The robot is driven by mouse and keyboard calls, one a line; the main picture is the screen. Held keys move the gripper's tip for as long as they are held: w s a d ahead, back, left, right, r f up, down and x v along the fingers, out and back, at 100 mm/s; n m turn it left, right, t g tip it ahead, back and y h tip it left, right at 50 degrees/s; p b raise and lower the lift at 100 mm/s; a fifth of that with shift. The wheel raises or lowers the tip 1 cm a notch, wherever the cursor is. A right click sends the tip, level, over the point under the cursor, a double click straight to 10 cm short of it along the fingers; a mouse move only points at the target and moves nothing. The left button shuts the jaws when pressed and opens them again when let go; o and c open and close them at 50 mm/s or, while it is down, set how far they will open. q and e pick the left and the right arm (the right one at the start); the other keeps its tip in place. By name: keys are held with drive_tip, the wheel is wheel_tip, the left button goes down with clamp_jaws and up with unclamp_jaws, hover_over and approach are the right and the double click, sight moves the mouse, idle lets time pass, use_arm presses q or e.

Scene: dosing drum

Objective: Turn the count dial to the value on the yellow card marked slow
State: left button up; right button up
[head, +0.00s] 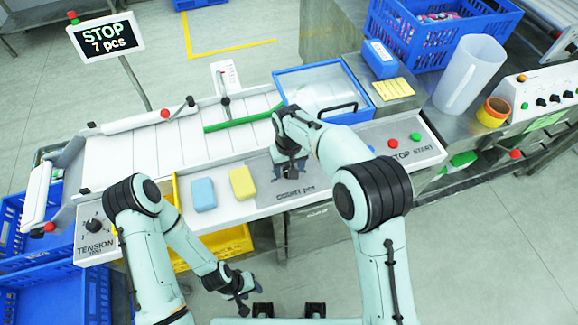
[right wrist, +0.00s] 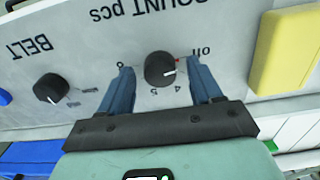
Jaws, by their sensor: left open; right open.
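The black count dial (right wrist: 160,68) sits on the grey panel below the upside-down "COUNT pcs" label in the right wrist view. My right gripper (right wrist: 161,78) is open, with one blue finger on each side of the dial; contact cannot be told. In the head view my right gripper (head: 290,172) hides the dial. A yellow card (head: 393,88) lies on the steel table; its writing is too small to read. My left gripper (head: 249,296) is open and empty, low in front of the machine.
A display (head: 105,38) reads "STOP 7 pcs". A blue block (head: 203,195) and a yellow block (head: 243,183) lie left of the right gripper. The belt dial (right wrist: 51,88) is nearby. Stop and start buttons (head: 393,143) are at the right.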

drive_tip(key=c, duration=1)
drive_tip(key=shift+c, duration=0.2)
drive_tip(key=m, duration=0.3)
drive_tip(key=shift+m, duration=0.4)
use_arm(q)
drive_tip(key=shift+w+r+p, duration=0.45)
drive_tip(key=shift+r, duration=0.1)
use_arm(e)
drive_tip(key=shift+m, duration=1.9)
drive_tip(key=o, duration=1)
drive_tip(key=shift+o, duration=0.2)
